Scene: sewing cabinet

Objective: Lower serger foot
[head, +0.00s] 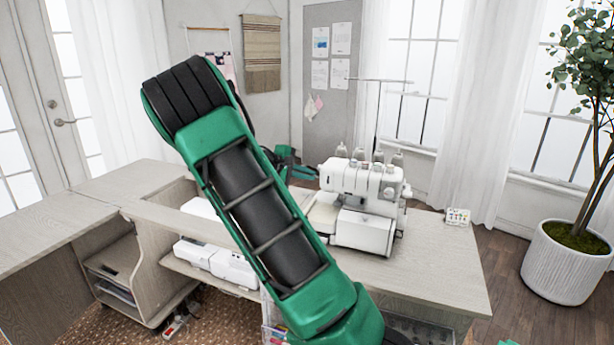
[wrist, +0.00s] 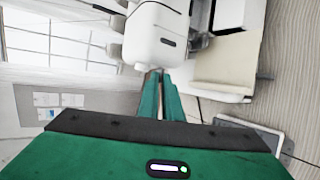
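The white serger (head: 362,198) stands upright on the sewing cabinet's top, with several thread spools on it. In the wrist view the serger (wrist: 158,38) appears turned sideways, at the top centre. I cannot make out its presser foot or the foot lever clearly. My gripper shows in the wrist view (wrist: 156,73); its two green fingers lie close together with nothing visible held. The fingertips point at the serger's body and look close to it, but I cannot tell whether they touch. In the head view my gripper is mostly hidden behind my green arm, left of the serger.
A white machine (head: 215,262) sits on the lower shelf. A thread stand (head: 377,120) rises behind the serger. A potted plant (head: 563,265) stands at right.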

